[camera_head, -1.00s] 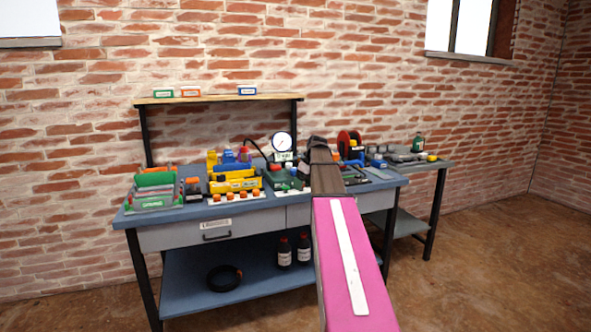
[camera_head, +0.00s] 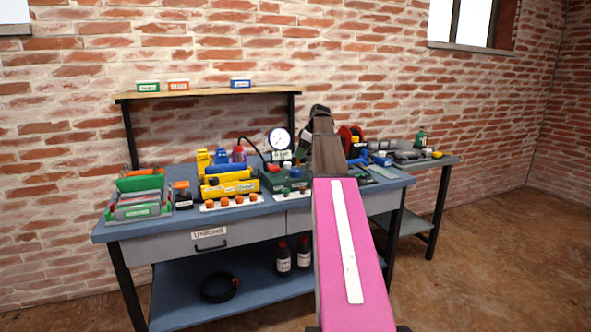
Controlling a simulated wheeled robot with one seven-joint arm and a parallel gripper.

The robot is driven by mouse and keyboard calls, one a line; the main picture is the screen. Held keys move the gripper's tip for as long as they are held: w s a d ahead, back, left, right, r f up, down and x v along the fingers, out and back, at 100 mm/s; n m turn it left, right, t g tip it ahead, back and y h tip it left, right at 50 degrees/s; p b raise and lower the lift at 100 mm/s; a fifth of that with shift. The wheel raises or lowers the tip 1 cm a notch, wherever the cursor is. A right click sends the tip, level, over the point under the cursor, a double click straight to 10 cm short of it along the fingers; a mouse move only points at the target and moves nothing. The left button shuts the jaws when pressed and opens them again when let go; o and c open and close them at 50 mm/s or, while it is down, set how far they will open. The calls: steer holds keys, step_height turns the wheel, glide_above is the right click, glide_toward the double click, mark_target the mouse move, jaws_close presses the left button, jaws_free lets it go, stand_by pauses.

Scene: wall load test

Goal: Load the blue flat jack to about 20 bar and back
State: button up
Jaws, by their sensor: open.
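A round white pressure gauge (camera_head: 279,139) stands upright above a green pump-like unit (camera_head: 285,181) on the blue bench; its needle is too small to read. A black hose (camera_head: 254,148) curves up left of the gauge. I cannot pick out a blue flat jack for certain. A small blue labelled box (camera_head: 241,83) sits at the right of the shelf, and a blue piece (camera_head: 228,169) lies by yellow blocks (camera_head: 231,187). My gripper (camera_head: 306,136) is a dark shape right of the gauge, above the bench; my arm mostly hides it and its fingers, and nothing shows held.
A row of orange-topped fittings (camera_head: 226,202) lies along the bench front. A green-and-grey tray (camera_head: 140,206) is at the left end. Green (camera_head: 148,87) and orange (camera_head: 178,85) boxes share the shelf. A red reel (camera_head: 346,137) and a side table (camera_head: 434,163) are at the right.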

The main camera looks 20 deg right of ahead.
mark_target(296, 170)
steer(key=x, duration=0.9)
steer(key=shift+f, duration=0.2)
steer(key=c, duration=0.9)
